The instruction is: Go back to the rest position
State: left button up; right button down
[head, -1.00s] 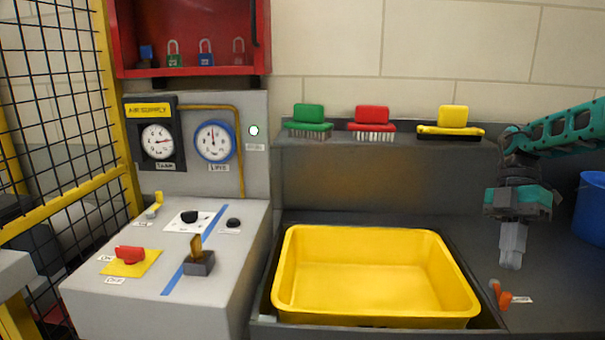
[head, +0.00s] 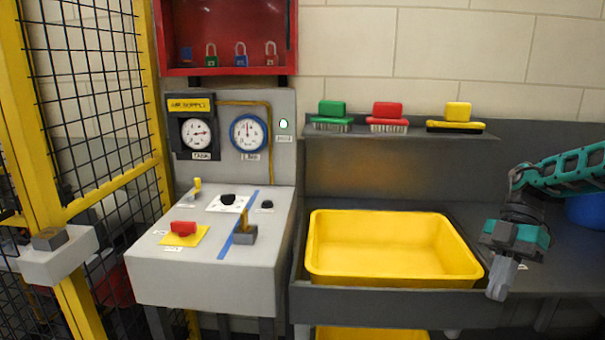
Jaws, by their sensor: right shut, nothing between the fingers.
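My right gripper (head: 498,282) is shut and empty. It hangs from the teal arm at the right of the head view, fingers pointing down, at the front right corner of the yellow tray (head: 462,262). It overlaps the counter edge in the picture; I cannot tell its exact gap from the counter. My left gripper does not show.
A grey control box (head: 160,270) with a red knob (head: 183,228) and levers stands left of the tray. A shelf (head: 400,137) behind carries green, red and yellow brushes. A yellow-framed mesh fence (head: 165,190) is at the left. A blue container (head: 588,212) is partly hidden behind my arm.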

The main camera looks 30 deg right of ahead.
jog(key=w+a+f+m+t+y, duration=0.1)
jog(key=a+f+m+t+y, duration=0.1)
jog(key=a+f+t, duration=0.65)
jog(key=a+f+m+t+y, duration=0.1)
jog(key=a+f+t, duration=0.3)
jog(key=f, duration=0.7)
jog(key=a+f+m+h, duration=0.2)
jog(key=a+m, duration=0.1)
jog(key=a, duration=0.3)
jog(key=a+f+m+t+h, duration=0.1)
jog(key=a+f+m+h, duration=0.1)
jog(key=a, duration=0.5)
jog(key=a+f+m+h+p, duration=0.1)
jog(key=a+f+m+h, duration=0.1)
jog(key=a+m+h, duration=0.2)
jog(key=a+m, duration=0.2)
jog(key=a, duration=0.1)
jog(key=shift+s, duration=0.4)
jog(key=shift+a+f, duration=0.1)
